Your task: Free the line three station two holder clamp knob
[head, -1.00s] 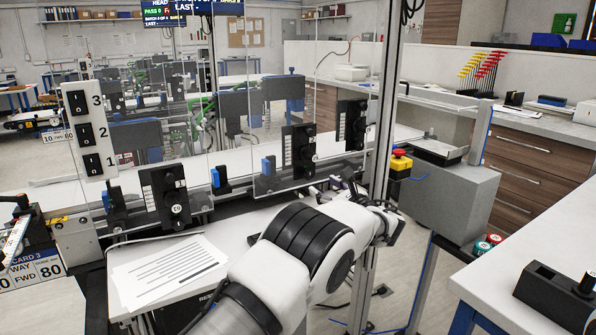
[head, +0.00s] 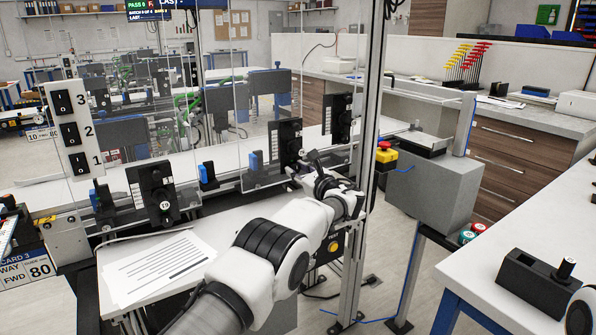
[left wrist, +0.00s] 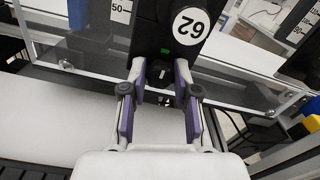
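A black holder (head: 285,142) stands behind the clear panel, in the middle of a row of similar holders. In the left wrist view the holder (left wrist: 150,38) carries a round white label reading 62 and a small green light. Its dark clamp knob (left wrist: 161,72), with a pale mark, sits below the label. My left gripper (left wrist: 161,76) is spread, with one fingertip on each side of the knob. I cannot tell whether the pads touch it. In the head view my left gripper (head: 303,163) is at the holder's lower part and hides the knob. My right gripper is not in view.
A holder labelled 19 (head: 153,194) stands left and another holder (head: 338,119) stands right. Clear panels and a metal post (head: 369,130) stand close to my left arm. Printed sheets (head: 160,268) lie below. A red stop button (head: 384,146) is right of the post.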

